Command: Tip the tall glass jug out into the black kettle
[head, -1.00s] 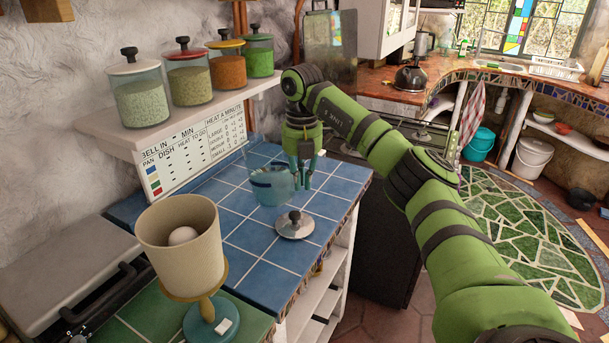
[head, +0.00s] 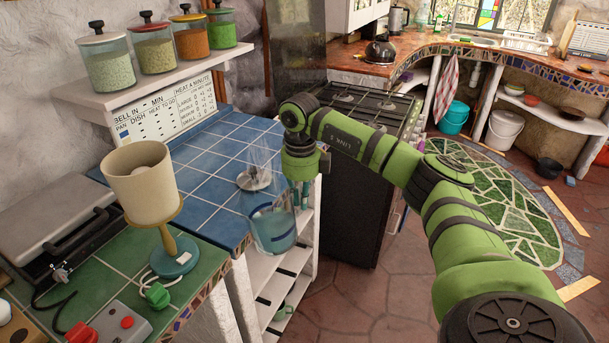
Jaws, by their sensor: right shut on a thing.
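The tall glass jug (head: 272,226) is clear, with bluish water in its lower part. My right gripper (head: 302,193) is shut on the jug's right side and holds it roughly upright, in front of the blue counter's right edge and the white shelves. The fingers are partly hidden behind my arm's end. The black kettle (head: 380,50) stands on the far copper-brown counter at the top, well away from the jug. A round lid with a dark knob (head: 253,178) lies on the blue tiles, behind the jug. My left gripper is out of view.
A dark stove (head: 362,110) stands between the blue-tiled counter (head: 215,160) and the far counter (head: 430,65). A cream lamp (head: 142,185) stands on the green tiles at left. Spice jars (head: 155,50) line a shelf. Open floor (head: 370,300) lies to the right.

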